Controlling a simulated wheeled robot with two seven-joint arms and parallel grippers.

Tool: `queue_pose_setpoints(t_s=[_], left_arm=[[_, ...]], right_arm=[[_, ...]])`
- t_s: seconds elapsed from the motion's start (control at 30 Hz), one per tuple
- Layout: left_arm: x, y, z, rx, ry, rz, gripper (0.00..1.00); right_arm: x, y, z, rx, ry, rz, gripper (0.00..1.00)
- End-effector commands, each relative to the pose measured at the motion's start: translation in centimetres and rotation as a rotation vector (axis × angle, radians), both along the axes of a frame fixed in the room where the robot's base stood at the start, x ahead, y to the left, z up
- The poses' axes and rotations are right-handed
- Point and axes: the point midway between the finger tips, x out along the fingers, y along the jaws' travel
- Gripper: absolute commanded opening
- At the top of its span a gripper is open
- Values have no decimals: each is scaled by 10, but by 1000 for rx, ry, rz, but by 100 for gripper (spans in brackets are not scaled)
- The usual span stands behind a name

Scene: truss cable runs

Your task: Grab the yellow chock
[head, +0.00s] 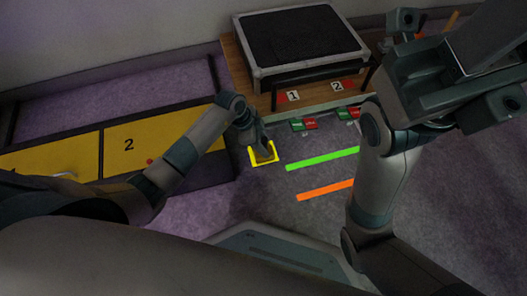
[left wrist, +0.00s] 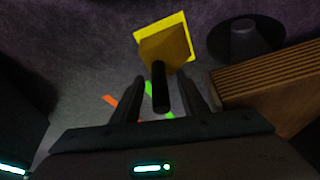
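The yellow chock (left wrist: 168,48) is a dull yellow block in the left wrist view. It sits within a bright yellow square outline on the floor. A dark upright post (left wrist: 160,88), which looks like its handle, stands between my left gripper's two fingers. In the head view the chock (head: 265,154) lies just below my left gripper (head: 256,145), which partly hides it. My left gripper (left wrist: 160,100) is open, its fingers apart on either side of the post with visible gaps. My right gripper (head: 455,75) is raised at the upper right, away from the chock; its fingertips are unclear.
A yellow-topped bench (head: 165,140) marked 2 stands left of the chock. A wooden platform (head: 262,100) with a black-topped table (head: 300,38) is behind. Green (head: 322,158) and orange (head: 325,190) strips lie on the floor to the right. A dark round base (left wrist: 246,38) stands near the chock.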

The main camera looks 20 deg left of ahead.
Motion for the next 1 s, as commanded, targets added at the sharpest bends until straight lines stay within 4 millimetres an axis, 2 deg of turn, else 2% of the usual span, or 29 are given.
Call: queue_pose_setpoints(t_s=[0.17,0.2,0.37,1.0], left_arm=[[0,0,0,0,0,0,40],[0,0,0,0,0,0,38],[0,0,0,0,0,0,0],[0,0,0,1,0,0,0]], right_arm=[[0,0,0,-1,-1,0,31],[0,0,0,-1,0,0,31],[0,0,0,-1,0,0,31],[1,0,-1,-1,2,-2,31]])
